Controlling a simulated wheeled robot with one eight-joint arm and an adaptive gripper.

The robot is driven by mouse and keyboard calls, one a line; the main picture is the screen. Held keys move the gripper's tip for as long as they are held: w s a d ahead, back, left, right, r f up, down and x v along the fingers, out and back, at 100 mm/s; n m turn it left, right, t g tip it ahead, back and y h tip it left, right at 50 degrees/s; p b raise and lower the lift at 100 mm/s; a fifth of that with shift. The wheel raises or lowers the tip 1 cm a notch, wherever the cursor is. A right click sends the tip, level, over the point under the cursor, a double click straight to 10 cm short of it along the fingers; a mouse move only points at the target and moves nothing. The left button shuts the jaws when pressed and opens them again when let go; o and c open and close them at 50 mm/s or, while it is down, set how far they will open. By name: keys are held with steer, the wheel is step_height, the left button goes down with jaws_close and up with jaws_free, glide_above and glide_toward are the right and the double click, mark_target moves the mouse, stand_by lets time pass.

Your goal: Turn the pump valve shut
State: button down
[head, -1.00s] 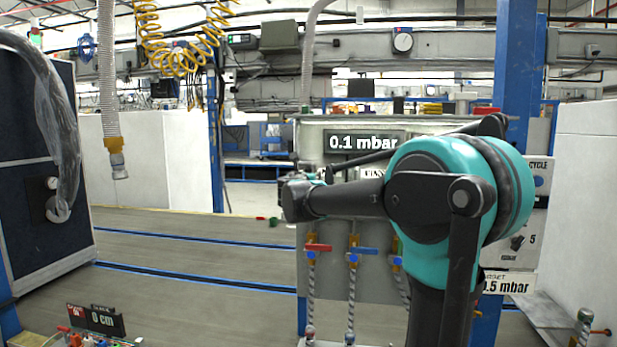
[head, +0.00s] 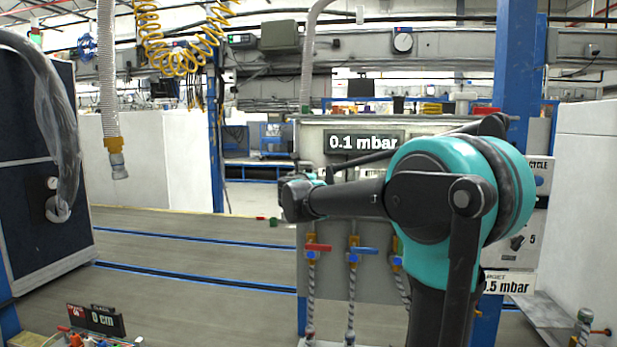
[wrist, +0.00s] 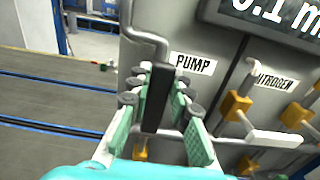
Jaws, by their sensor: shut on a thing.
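The pump valve's black handle (wrist: 155,96) stands nearly upright in the wrist view, just left of the PUMP label (wrist: 193,63). My gripper (wrist: 158,110) has its teal-padded fingers on both sides of this handle and is shut on it. The valve body behind the fingers is mostly hidden. In the head view my gripper (head: 300,197) is at the left part of the grey panel (head: 340,280), and my arm hides the handle. The panel display (head: 363,142) reads 0.1 mbar.
The nitrogen valve (wrist: 238,105) with a pale lever is close to the right of my gripper. Red (head: 318,247) and blue (head: 363,251) levers sit below it on the panel. A target sign (head: 507,284) reads 0.5 mbar. The floor left of the panel is open.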

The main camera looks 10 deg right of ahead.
steer(key=shift+d, duration=0.1)
steer(key=s+d+f+m, duration=0.1)
steer(key=d+f+m, duration=0.4)
steer(key=m, duration=1.2)
steer(key=shift+s+d+f+m, duration=0.2)
steer(key=shift+s+f+m, duration=0.2)
steer(key=shift+f, duration=0.15)
steer(key=c, duration=1.4)
jaws_free()
steer(key=shift+o, duration=0.2)
